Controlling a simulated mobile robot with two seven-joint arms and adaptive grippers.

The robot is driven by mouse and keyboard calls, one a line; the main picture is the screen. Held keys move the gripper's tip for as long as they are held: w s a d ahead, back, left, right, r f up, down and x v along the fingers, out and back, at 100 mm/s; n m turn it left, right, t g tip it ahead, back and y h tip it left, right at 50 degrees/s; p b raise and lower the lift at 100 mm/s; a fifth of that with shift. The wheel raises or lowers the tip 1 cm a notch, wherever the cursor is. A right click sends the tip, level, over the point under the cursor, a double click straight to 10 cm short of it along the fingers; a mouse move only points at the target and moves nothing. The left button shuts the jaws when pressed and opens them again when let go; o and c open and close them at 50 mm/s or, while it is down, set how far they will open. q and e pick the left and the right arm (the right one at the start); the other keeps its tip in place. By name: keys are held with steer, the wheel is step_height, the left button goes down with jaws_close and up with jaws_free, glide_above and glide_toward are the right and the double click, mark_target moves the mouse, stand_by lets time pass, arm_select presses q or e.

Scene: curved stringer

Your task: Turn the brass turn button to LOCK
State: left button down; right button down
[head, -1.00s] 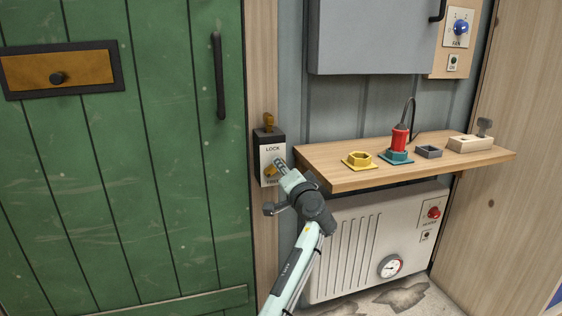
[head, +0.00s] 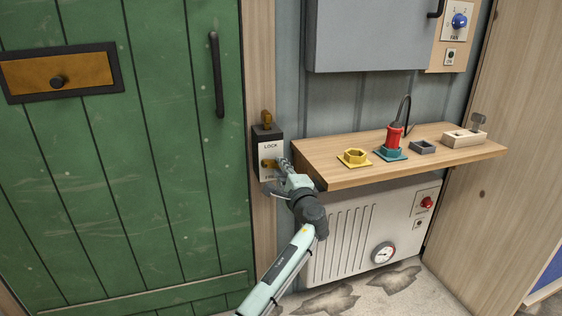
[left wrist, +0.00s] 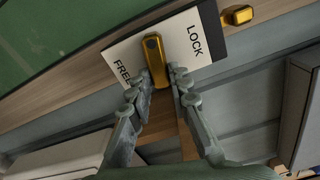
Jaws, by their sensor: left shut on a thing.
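The brass turn button (head: 267,164) is on a white plate (head: 271,149) with LOCK printed above and FREE below, mounted on the wooden post beside the green door. In the left wrist view the button (left wrist: 154,60) points sideways across the plate, between the two words. My left gripper (head: 284,164) reaches it from the right; in the left wrist view its fingers (left wrist: 159,76) are shut on the button's outer part, one on each side. The lower word is partly hidden by the gripper. My right gripper is not in view.
A wooden shelf (head: 330,174) juts out just right of my left gripper, with a yellow socket (head: 354,157) and a red plug (head: 394,136) on it. A white heater (head: 345,235) stands below. Another brass piece (head: 267,118) sits above the plate.

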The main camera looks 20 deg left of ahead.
arm_select(q)
steer(key=shift+s+a+f+m+p, duration=0.2)
steer(key=shift+m+p, duration=0.5)
steer(key=shift+m, duration=1.85)
steer(key=shift+s+a+f+m+p, duration=0.2)
steer(key=shift+m+p, duration=0.55)
steer(key=shift+m, duration=1.85)
steer(key=shift+s+a+f+m+p, duration=0.2)
steer(key=shift+m+p, duration=0.5)
steer(key=shift+m, duration=1.85)
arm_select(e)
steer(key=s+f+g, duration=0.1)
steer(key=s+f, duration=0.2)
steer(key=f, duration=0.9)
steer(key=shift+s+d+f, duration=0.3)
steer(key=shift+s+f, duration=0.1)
arm_select(q)
steer(key=shift+w+f, duration=0.1)
steer(key=c, duration=1.4)
jaws_free()
steer(key=v, duration=1.2)
